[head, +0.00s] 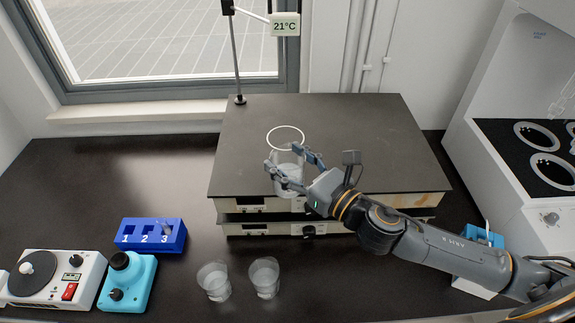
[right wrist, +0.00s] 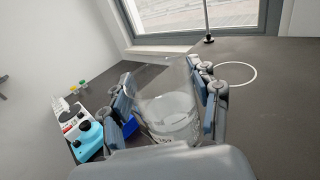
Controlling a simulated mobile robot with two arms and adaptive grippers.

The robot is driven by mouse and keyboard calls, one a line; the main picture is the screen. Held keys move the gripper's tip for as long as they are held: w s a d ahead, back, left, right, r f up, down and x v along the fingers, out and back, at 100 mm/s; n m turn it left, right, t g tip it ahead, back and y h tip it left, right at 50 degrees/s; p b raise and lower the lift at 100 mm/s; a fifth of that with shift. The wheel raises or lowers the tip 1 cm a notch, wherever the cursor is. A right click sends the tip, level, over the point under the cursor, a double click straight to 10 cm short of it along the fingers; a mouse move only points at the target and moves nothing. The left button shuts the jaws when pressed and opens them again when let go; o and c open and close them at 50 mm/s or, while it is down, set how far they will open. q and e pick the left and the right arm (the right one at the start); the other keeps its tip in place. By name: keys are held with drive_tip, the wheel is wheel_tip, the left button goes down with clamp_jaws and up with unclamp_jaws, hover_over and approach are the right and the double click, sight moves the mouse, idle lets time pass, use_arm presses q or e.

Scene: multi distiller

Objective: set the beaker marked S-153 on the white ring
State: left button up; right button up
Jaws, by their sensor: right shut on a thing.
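My right gripper (head: 291,162) is shut on a clear glass beaker (head: 288,182) that holds some clear liquid. The beaker also shows between the fingers in the right wrist view (right wrist: 170,108), roughly upright, its printed mark only partly readable. The white ring (head: 285,137) is a thin circle on the dark top of the hotplate unit (head: 375,130). The beaker is at the front edge of that top, nearer to me than the ring. The ring appears right of the fingers in the right wrist view (right wrist: 238,74). My left gripper is not in view.
Two more beakers (head: 214,281) (head: 264,277) stand on the front bench. A blue numbered block (head: 150,235), a turquoise device (head: 127,282) and a white device (head: 52,278) are at the left. A thin stand rod (head: 236,60) rises behind the ring.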

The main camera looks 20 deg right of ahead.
sight(289, 152)
drive_tip(key=w, duration=0.3)
drive_tip(key=shift+w+d+f, duration=0.25)
drive_tip(key=shift+d, duration=0.15)
drive_tip(key=shift+w+d, duration=0.15)
drive_tip(key=shift+w, duration=0.2)
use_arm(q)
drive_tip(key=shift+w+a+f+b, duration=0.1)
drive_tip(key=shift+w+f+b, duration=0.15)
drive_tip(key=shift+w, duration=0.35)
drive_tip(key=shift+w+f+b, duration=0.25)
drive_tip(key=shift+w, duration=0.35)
use_arm(e)
drive_tip(key=w+d, duration=0.2)
drive_tip(key=w, duration=0.6)
drive_tip(key=w+d+f, duration=0.1)
drive_tip(key=w+d, duration=0.1)
drive_tip(key=w, duration=0.6)
drive_tip(key=shift+w+d, duration=0.15)
drive_tip(key=shift+d, duration=0.15)
use_arm(q)
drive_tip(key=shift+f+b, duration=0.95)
drive_tip(key=shift+b, duration=0.05)
use_arm(e)
drive_tip(key=shift+f, duration=1.1)
drive_tip(key=o, duration=1.4)
drive_tip(key=shift+o, duration=0.2)
